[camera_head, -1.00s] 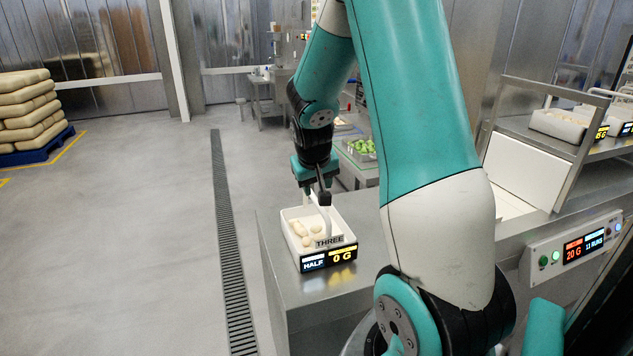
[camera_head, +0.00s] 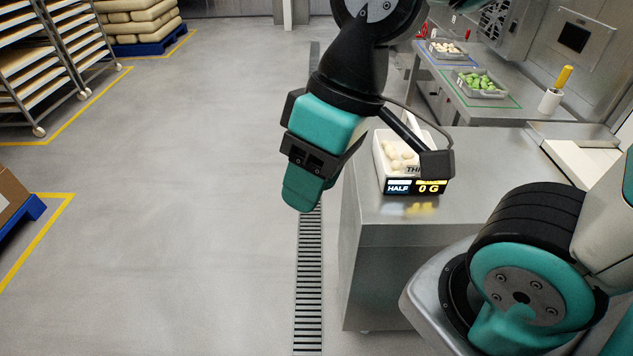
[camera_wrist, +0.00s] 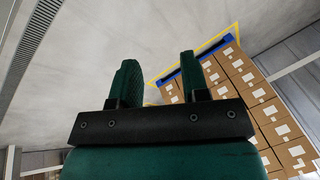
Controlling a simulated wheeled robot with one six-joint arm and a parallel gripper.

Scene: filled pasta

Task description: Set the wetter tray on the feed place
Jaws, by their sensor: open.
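A white tray (camera_head: 380,160) with several pale pieces of filled pasta stands on the steel counter's near left corner. My gripper (camera_head: 302,190) is open and empty, in front of and left of the tray, over the floor. In the wrist view its two green fingers (camera_wrist: 158,80) stand apart with nothing between them. Other trays stand on the back table: one with pale pieces (camera_head: 445,48) and one with green pieces (camera_head: 480,83).
The steel counter (camera_head: 480,150) has free room right of the tray. A white cup with a yellow handle (camera_head: 552,95) stands on the back table. A floor drain (camera_head: 308,290) runs below my gripper. Stacked cartons (camera_wrist: 262,110) fill part of the wrist view. Rolling racks (camera_head: 45,60) stand far left.

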